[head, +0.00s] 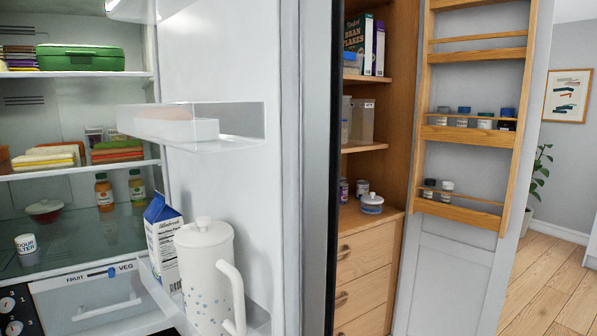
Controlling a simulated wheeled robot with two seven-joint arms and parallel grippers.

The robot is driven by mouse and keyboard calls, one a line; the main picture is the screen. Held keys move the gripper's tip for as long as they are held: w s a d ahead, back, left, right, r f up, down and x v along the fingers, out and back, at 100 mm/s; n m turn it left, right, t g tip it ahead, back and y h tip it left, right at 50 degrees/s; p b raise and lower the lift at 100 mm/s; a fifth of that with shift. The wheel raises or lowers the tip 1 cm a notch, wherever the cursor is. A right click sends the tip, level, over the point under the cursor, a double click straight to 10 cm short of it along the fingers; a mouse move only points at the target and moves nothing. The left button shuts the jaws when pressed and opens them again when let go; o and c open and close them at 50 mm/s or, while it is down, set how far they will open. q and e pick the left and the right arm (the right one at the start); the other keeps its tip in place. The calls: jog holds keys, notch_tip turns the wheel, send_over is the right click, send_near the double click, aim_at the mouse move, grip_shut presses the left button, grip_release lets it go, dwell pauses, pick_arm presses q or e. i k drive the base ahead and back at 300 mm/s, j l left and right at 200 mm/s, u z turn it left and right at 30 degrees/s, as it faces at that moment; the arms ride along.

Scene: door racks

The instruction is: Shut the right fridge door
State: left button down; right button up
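The right fridge door (275,60) stands open in the head view, swung out toward me on the right of the fridge interior. Its white inner side faces left, and its dark front edge (320,180) runs down the middle of the picture. An upper door bin (240,125) holds a low white item. A lower bin holds a white jug (208,270) and a blue and white carton (161,245). The door's handle and lower part are hidden or out of the picture. Neither of my grippers is in view.
Fridge shelves (85,170) at left hold a green box (80,57), stacked packs and bottles. A drawer (90,300) sits below. Right of the door, a wooden cupboard (370,240) stands open with its racked door (445,270) swung out. Bare floor (555,295) shows at far right.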

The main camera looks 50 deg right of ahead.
aim_at(270, 72)
jog(key=k+l, duration=0.1)
jog(key=l, duration=0.35)
jog(key=l+u, duration=0.1)
jog(key=l, duration=0.35)
jog(key=k+l, duration=0.15)
jog(key=l, duration=0.25)
jog(key=k+l+u, duration=0.1)
jog(key=l, duration=0.7)
jog(key=i+l+u, duration=0.1)
jog(key=l, duration=0.3)
